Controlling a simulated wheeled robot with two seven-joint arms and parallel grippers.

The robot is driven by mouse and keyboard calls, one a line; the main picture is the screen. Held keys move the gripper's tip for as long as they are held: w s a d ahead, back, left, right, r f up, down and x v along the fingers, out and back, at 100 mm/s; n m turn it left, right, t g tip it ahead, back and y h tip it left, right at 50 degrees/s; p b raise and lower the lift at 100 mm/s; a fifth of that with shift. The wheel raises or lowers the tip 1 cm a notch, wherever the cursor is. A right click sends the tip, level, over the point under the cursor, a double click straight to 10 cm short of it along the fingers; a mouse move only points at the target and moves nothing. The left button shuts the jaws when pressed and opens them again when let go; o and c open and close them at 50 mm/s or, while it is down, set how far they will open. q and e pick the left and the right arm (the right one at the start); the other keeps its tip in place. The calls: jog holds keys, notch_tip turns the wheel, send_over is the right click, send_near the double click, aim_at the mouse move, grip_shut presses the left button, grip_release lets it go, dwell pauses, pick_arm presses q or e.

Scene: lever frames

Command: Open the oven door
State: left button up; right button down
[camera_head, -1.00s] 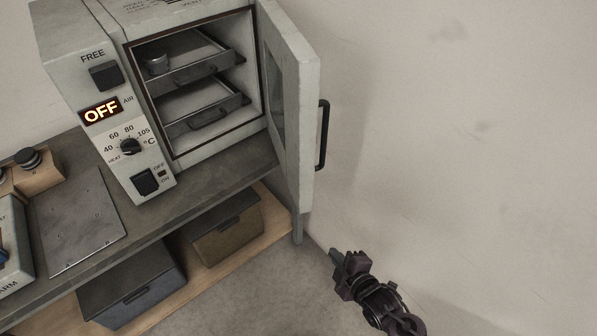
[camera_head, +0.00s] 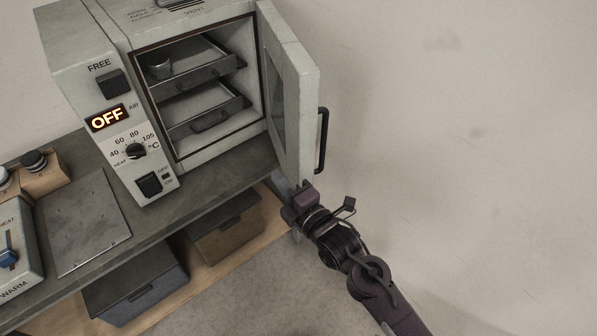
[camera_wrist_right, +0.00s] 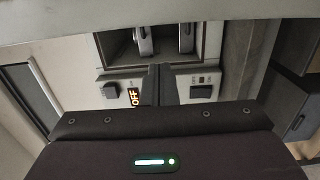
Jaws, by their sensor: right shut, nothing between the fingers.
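The grey oven (camera_head: 205,85) stands on the bench with its door (camera_head: 300,110) swung wide open to the right. The black door handle (camera_head: 322,140) is on the outer face, facing right. Inside are two pull-out trays (camera_head: 205,122). My right gripper (camera_head: 298,192) is at the lower edge of the door, well below the handle. In the right wrist view its fingers (camera_wrist_right: 160,80) are shut and empty, pointing toward the oven front. I cannot tell whether they touch the door. My left gripper is not in view.
The oven's control panel (camera_head: 130,130) reads OFF. A metal plate (camera_head: 82,225) and a heater unit (camera_head: 12,255) sit on the bench at left. Two bins (camera_head: 225,230) (camera_head: 130,285) stand on the lower shelf. The wall is right of the door, with free room between.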

aim_at(302, 178)
jog(key=d+p, duration=0.1)
jog(key=d, duration=0.1)
jog(key=w+d, duration=0.1)
jog(key=d, duration=0.1)
jog(key=shift+p, duration=0.4)
jog(key=shift+a, duration=0.1)
jog(key=shift+w, duration=0.1)
jog(key=shift+d+f, duration=0.1)
jog(key=shift+d, duration=0.3)
jog(key=w+d+n+g+y+b, duration=0.3)
jog(key=d+b, duration=0.4)
jog(key=d, duration=0.4)
jog(key=shift+w+n+g+y, duration=0.4)
jog(key=shift+w+g+y, duration=0.2)
jog(key=shift+y, duration=0.1)
